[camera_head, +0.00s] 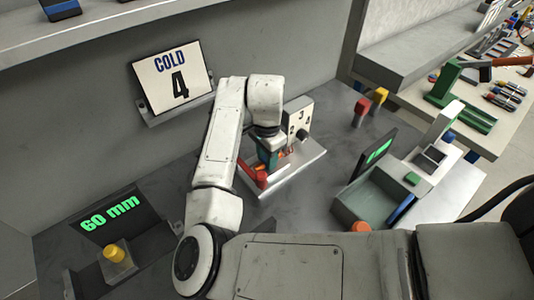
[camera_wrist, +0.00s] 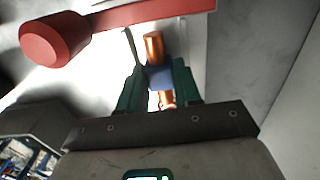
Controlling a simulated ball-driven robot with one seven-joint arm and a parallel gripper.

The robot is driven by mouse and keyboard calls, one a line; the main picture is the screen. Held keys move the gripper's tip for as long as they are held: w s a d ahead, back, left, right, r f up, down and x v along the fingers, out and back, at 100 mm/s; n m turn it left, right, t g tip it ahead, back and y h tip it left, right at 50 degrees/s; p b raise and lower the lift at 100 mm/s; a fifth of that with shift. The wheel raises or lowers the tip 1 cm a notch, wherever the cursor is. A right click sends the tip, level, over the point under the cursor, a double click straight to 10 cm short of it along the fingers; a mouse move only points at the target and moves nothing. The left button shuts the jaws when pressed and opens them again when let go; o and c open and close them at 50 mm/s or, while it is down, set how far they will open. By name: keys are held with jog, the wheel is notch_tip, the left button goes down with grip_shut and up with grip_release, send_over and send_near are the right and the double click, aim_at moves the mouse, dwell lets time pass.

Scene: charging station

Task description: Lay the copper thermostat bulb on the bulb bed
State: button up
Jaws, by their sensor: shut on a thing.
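My gripper (camera_head: 269,158) reaches down over a pale metal fixture (camera_head: 305,165) marked 3. In the wrist view its two green fingers (camera_wrist: 160,76) are shut on the copper thermostat bulb (camera_wrist: 153,46). The bulb is a shiny copper cylinder with a blue part between the fingers, and copper shows again below it. In the head view the bulb is mostly hidden by my gripper and arm. I cannot make out the bulb bed for certain, nor whether the bulb touches anything below.
A red lever (camera_wrist: 55,38) with a round knob crosses close beyond the fingers; it also shows in the head view (camera_head: 253,174). Red and yellow blocks (camera_head: 370,105) stand behind. A grey bin with a screen (camera_head: 370,200) is at right, a 60 mm display (camera_head: 110,212) at left.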

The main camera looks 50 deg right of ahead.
jog(key=shift+f, duration=0.35)
jog(key=o, duration=1.1)
notch_tip(320, 180, up, 11)
jog(key=shift+f, duration=0.1)
